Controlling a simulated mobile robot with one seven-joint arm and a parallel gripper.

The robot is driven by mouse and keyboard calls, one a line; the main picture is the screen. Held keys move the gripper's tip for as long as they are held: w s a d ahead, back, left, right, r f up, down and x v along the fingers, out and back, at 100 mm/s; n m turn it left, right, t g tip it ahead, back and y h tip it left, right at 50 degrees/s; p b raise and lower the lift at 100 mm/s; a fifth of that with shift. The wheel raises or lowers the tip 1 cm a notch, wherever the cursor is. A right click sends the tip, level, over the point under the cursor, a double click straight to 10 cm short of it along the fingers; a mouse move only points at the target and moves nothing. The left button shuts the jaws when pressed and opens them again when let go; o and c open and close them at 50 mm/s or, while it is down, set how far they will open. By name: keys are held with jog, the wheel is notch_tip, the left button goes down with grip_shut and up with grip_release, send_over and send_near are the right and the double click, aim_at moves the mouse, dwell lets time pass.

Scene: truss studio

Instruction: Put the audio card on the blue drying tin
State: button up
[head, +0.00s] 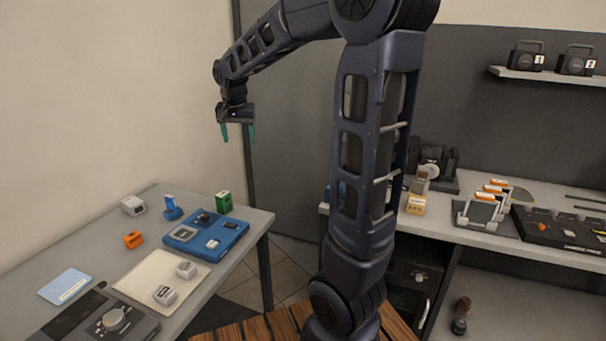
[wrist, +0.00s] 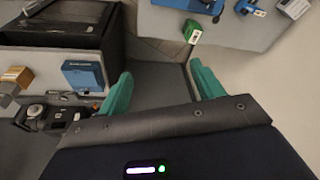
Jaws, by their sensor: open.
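My gripper (head: 238,134) is open and empty, raised high above the far end of the left table. Its two green fingers stand apart in the wrist view (wrist: 161,76). A blue box with a pale label (wrist: 85,75), which looks like the blue drying tin, is left of the fingers in the wrist view. In the head view my arm mostly hides that spot. I cannot tell for sure which thing is the audio card. A green block with a white label (head: 224,202) stands on the left table; it also shows beyond the fingers in the wrist view (wrist: 193,32).
The left table holds a blue tray (head: 238,231) of small devices, an orange piece (head: 133,240), a white block (head: 133,205) and a cream mat (head: 137,283) with grey blocks. The right bench holds a yellow tin (head: 416,204) and a black tray (head: 537,237). A floor gap separates them.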

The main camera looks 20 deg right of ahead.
jog(key=s+d+f+n, duration=0.1)
jog(key=s+d, duration=0.2)
jog(key=s, duration=0.6)
jog(key=s+d+f+n+t, duration=0.1)
jog(key=s+d, duration=0.3)
jog(key=s, duration=0.5)
jog(key=s+d+f+n, duration=0.1)
jog(key=s+d, duration=0.3)
jog(key=s, duration=0.5)
jog(key=shift+f+n+t+y, duration=0.2)
jog(key=shift+n+t+y, duration=0.1)
jog(key=shift+n, duration=0.5)
